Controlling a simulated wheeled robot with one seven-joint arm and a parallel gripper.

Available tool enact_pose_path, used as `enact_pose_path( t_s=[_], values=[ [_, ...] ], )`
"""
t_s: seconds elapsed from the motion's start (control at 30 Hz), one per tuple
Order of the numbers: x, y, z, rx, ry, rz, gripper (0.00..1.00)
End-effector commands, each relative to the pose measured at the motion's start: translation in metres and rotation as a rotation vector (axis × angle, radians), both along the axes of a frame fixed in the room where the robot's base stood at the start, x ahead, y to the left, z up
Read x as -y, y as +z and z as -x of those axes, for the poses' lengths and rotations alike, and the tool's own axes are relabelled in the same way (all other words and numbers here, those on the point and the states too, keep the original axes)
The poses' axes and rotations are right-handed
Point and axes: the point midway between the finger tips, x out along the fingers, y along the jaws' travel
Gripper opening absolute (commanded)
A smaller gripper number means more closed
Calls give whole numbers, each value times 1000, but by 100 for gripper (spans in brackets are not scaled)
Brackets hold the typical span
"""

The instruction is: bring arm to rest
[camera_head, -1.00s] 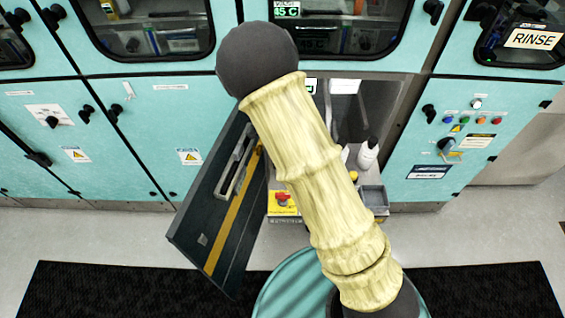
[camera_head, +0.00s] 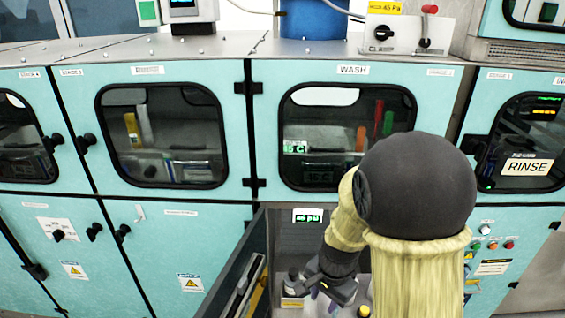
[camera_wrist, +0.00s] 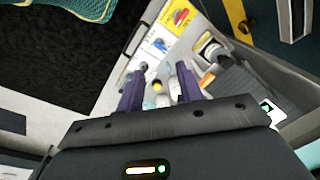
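My gripper (camera_head: 318,298) shows low in the head view, partly cut off by the bottom edge, below my cream-sleeved arm with its dark round joint. It is in front of the open lower cabinet. In the wrist view my gripper's two purple fingers (camera_wrist: 159,68) stand apart with nothing held between them. Beyond the fingertips lie several small bottles and containers on a pale surface, apart from the fingers.
The open dark cabinet door (camera_head: 240,285) stands left of my gripper. Teal cabinets with windows labelled WASH (camera_head: 352,70) and RINSE (camera_head: 526,168) rise behind. A yellow-topped item (camera_head: 364,311) is near the gripper. A dark mat (camera_wrist: 50,60) lies on the floor.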

Motion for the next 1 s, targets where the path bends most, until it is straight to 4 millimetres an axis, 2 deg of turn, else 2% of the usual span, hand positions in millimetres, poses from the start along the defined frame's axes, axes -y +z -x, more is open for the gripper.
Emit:
enact_pose_path(
  t_s=[0.03, 0.2, 0.4, 1.0],
  values=[
    [10, 12, 8, 30, 85, 7, 36],
    [36, 41, 38, 120, 432, 78, 36],
    [53, 58, 61, 174, 704, 168, 36],
    [54, 59, 63, 177, 739, 179, 36]
  ],
)
